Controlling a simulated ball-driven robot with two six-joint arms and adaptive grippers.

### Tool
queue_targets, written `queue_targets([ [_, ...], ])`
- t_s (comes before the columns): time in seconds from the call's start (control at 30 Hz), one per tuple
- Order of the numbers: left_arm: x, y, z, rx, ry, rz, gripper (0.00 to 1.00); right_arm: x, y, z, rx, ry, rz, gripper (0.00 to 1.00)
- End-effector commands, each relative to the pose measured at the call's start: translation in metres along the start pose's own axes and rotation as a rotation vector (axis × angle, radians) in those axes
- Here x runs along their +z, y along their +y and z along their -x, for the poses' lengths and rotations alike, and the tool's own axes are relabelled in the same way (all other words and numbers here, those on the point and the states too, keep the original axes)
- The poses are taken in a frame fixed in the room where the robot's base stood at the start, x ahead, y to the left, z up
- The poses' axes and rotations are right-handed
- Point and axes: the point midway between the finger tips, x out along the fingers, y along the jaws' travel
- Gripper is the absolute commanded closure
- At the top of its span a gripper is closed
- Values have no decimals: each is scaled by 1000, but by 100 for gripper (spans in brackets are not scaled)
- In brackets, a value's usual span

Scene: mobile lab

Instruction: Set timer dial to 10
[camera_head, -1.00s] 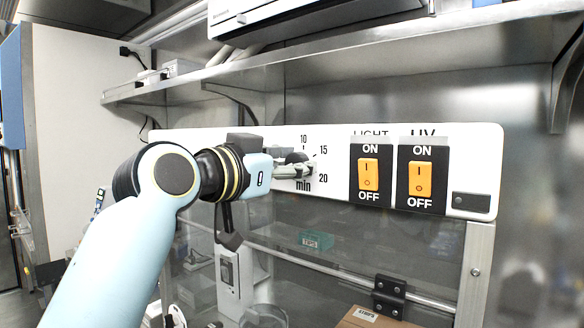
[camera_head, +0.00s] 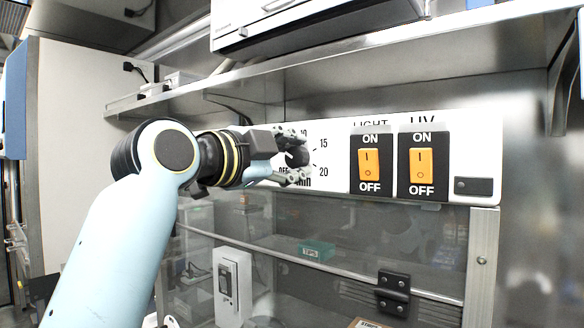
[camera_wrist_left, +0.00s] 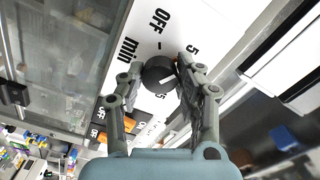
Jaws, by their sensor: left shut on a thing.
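The timer dial (camera_head: 298,157) is a dark round knob on the white control panel (camera_head: 335,190), with 15 and 20 readable to its right. My left gripper (camera_head: 292,158) is shut on the dial, one finger above and one below it in the head view. The right finger covers part of the scale, so the exact number pointed at cannot be told. My right gripper is out of view.
Orange LIGHT (camera_head: 369,163) and UV (camera_head: 424,165) switches stand right of the dial on the same panel. A metal shelf (camera_head: 400,55) runs above the panel. A glass sash (camera_head: 350,235) lies below it.

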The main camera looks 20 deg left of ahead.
Motion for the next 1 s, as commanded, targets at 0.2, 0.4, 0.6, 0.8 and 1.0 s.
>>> queue_targets([
  [0.2,1,2,0,-1,1,-203,98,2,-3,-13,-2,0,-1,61],
  [0.4,1,2,0,0,1,-393,98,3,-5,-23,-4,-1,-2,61],
  [0.6,1,2,0,0,0,-582,98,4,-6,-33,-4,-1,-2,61],
  [0.8,1,2,0,1,0,-758,98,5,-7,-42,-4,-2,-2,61],
  [1.0,1,3,0,3,1,-897,98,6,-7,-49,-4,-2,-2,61],
])
